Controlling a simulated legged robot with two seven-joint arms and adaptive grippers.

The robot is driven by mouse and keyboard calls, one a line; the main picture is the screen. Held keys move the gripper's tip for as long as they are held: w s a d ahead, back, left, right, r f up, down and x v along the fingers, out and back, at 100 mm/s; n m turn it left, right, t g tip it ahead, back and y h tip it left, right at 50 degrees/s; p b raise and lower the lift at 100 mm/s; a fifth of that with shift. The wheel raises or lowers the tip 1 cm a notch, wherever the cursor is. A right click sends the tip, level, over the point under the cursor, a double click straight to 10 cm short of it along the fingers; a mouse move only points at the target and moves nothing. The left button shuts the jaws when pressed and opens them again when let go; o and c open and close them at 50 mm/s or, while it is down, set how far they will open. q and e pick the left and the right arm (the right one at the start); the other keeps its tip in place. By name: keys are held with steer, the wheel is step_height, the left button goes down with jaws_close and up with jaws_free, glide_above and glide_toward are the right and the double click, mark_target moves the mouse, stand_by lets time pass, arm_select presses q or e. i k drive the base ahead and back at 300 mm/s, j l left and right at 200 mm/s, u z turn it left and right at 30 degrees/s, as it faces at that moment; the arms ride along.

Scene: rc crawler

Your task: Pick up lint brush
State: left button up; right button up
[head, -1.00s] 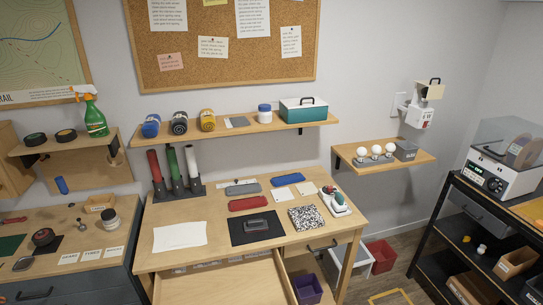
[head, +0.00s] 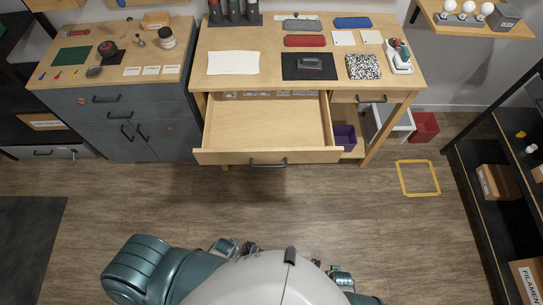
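I cannot tell for sure which object is the lint brush. A small dark grey object with a raised top (head: 311,63) lies on a black mat (head: 290,72) on the wooden desk. Behind it lie a red long case (head: 304,41), a grey one (head: 303,25) and a blue one (head: 352,22). Small mechanical parts that look like my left gripper (head: 236,247) and my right gripper (head: 341,277) show at the bottom, partly hidden by my body, far below the desk. Whether they are open or shut does not show.
The desk drawer (head: 262,128) stands pulled out toward me, empty inside. A patterned notebook (head: 364,67) and white paper (head: 233,63) lie on the desk. A grey cabinet (head: 125,115) stands left, a dark shelf (head: 490,215) right.

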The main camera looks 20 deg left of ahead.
mark_target(307, 63)
steer(key=i+l+u, duration=0.15)
steer(key=l, duration=0.3)
steer(key=i+l+u, duration=0.1)
steer(key=l, duration=0.3)
steer(key=i+l+u, duration=0.15)
steer(key=l, duration=0.35)
steer(key=i+l+u, duration=0.1)
steer(key=i+l, duration=0.15)
steer(key=l, duration=0.25)
steer(key=i+l+u, duration=0.15)
steer(key=l, duration=0.3)
steer(key=l+u, duration=0.1)
steer(key=l, duration=0.4)
steer(key=i, duration=0.05)
